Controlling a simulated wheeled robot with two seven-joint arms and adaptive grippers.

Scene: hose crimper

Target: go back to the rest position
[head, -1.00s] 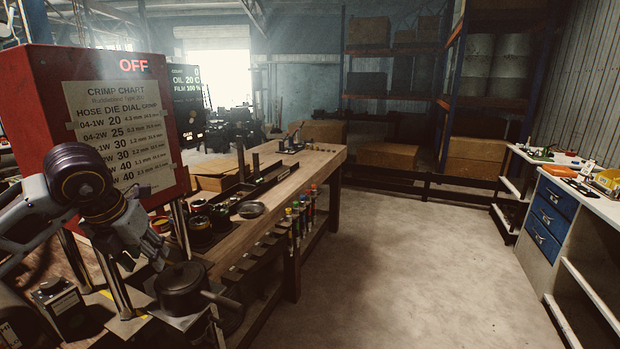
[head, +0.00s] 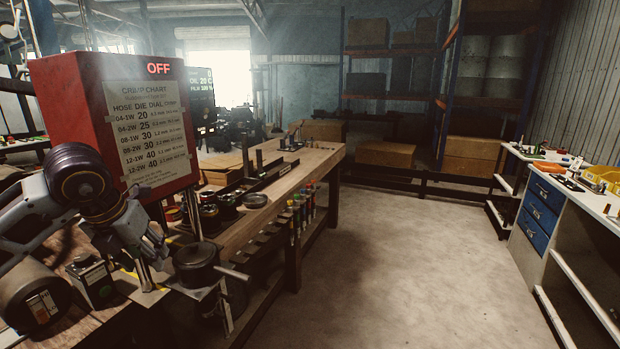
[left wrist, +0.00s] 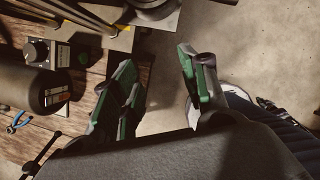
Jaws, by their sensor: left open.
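My left gripper (head: 150,255) is in front of the red crimper cabinet (head: 80,110), at the lower left of the head view. It hangs just left of a dark round pot-like part with a side handle (head: 197,265). In the left wrist view the gripper's two green-padded fingers (left wrist: 158,78) stand well apart. Nothing shows between them but floor and a bench edge. My right gripper is in neither view.
A wooden bench (head: 285,180) with dies and tools runs away from me. A small control box with a knob (head: 92,280) sits near the arm. A white workbench with blue drawers (head: 540,215) stands at the right. The floor between (head: 400,255) is clear.

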